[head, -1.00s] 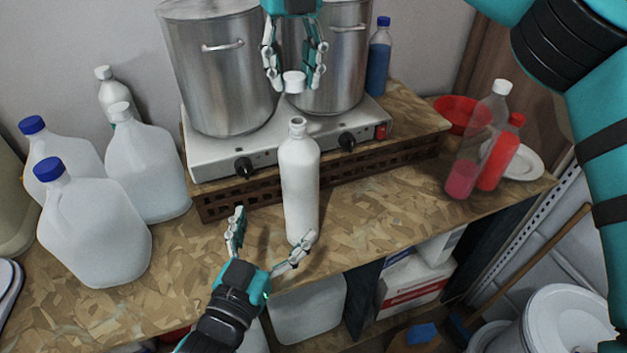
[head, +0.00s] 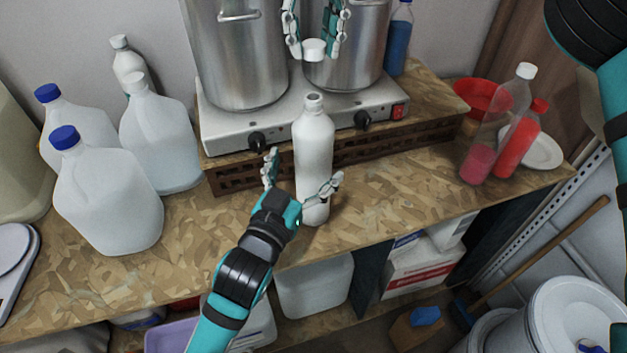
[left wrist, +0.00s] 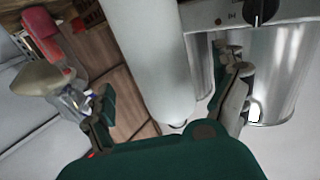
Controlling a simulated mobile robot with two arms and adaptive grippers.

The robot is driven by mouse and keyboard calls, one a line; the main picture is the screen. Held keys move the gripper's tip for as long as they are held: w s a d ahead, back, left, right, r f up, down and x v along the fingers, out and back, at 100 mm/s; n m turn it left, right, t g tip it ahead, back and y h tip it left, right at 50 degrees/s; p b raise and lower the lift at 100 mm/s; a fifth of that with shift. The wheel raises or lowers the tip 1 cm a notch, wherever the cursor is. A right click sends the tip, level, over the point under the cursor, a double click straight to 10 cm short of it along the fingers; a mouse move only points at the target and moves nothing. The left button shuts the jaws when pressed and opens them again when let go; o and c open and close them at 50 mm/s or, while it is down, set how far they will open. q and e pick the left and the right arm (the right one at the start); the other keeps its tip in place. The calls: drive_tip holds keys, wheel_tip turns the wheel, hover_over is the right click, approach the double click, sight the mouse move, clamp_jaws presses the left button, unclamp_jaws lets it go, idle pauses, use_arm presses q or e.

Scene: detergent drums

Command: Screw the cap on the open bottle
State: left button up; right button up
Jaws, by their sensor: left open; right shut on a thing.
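The open white bottle (head: 314,145) stands upright on the wooden bench, its bare neck facing up. The white cap (head: 314,48) is held above the bottle's mouth, with a clear gap between them. My right gripper (head: 314,50) is shut on the cap, fingers pointing down. My left gripper (head: 303,180) is open low at the bottle, with one finger on each side of it. In the left wrist view the bottle (left wrist: 155,60) runs between the open fingers of my left gripper (left wrist: 168,105); I cannot tell whether they touch it.
Behind the bottle a hot plate (head: 300,120) carries two steel pots (head: 235,60). Several white jugs (head: 108,200) stand at the left. Bottles with red liquid (head: 478,160) and a red bowl (head: 483,97) are at the right. The bench's front edge is close to the bottle.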

use_arm(q)
drive_tip(key=x, duration=0.5)
drive_tip(key=shift+s, duration=0.1)
drive_tip(key=shift+c, duration=0.5)
drive_tip(key=c, duration=1.7)
use_arm(e)
drive_tip(key=shift+f, duration=2.5)
drive_tip(key=shift+f, duration=0.1)
drive_tip(key=shift+f, duration=0.8)
drive_tip(key=shift+f, duration=0.55)
